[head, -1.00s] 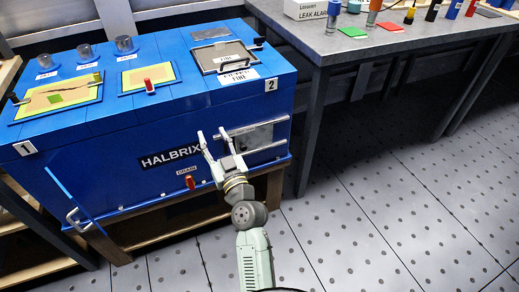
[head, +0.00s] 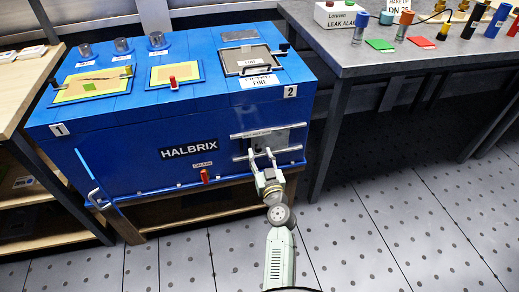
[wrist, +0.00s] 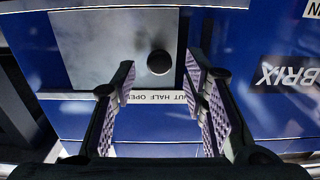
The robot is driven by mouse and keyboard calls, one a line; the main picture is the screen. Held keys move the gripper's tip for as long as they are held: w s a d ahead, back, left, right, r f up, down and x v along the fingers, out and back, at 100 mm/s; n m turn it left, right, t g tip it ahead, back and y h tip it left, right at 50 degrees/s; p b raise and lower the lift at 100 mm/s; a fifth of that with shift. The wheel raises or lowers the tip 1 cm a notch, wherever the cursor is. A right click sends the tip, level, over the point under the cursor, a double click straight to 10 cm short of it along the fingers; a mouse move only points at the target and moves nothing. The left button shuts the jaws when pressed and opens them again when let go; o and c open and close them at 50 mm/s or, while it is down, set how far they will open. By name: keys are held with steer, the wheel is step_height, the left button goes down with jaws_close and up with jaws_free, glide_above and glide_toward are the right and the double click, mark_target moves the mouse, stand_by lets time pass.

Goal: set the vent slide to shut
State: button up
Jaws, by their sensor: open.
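The vent slide is a grey plate (head: 291,137) between two horizontal rails on the blue cabinet's front, toward its lower right. In the wrist view the plate (wrist: 95,40) fills the upper left, with a dark round knob (wrist: 160,62) near its right edge. A label strip (wrist: 165,100) beside it reads "HALF OPEN", its start partly hidden by a finger. My gripper (head: 262,152) is open in front of the slide. In the wrist view its fingers (wrist: 160,78) stand on either side of the knob's line; I cannot tell whether they touch anything.
The blue HALBRIX cabinet (head: 130,155) stands on a wooden frame. A red drain handle (head: 204,176) is left of my gripper, and a blue bar with a metal handle (head: 97,199) is at the far left. A grey workbench (head: 390,60) stands at right. The floor in front is clear.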

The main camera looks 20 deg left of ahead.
steer(key=shift+x, duration=1.05)
jaws_close()
